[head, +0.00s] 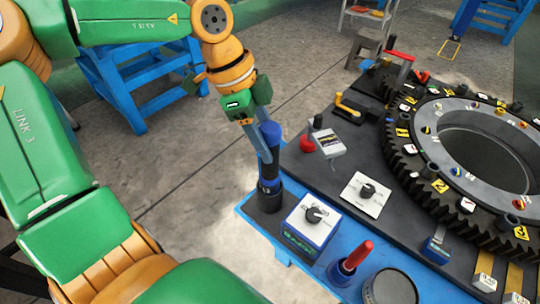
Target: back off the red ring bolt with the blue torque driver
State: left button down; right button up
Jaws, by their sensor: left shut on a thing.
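The blue torque driver (271,133) stands nearly upright at the bench's left corner. Its blue top is above a dark shaft, and its lower end meets a dark round holder (265,200); I cannot tell how deep it sits. My left gripper (263,148) comes down from above and is shut on the driver near its upper part. The large grey ring (450,190) with a toothed black rim lies on the bench to the right. Small coloured bolts sit on it; one with a red head (519,203) is near its front right. My right gripper is not in view.
A red-handled driver (352,257) stands in a blue holder at the front.

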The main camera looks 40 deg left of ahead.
pick_arm(q)
jog(key=shift+w+r+p, duration=0.15)
jog(key=shift+r+p, duration=0.45)
jog(key=shift+r, duration=0.1)
jog(key=shift+r+p, duration=4.05)
jog(key=shift+r, duration=0.95)
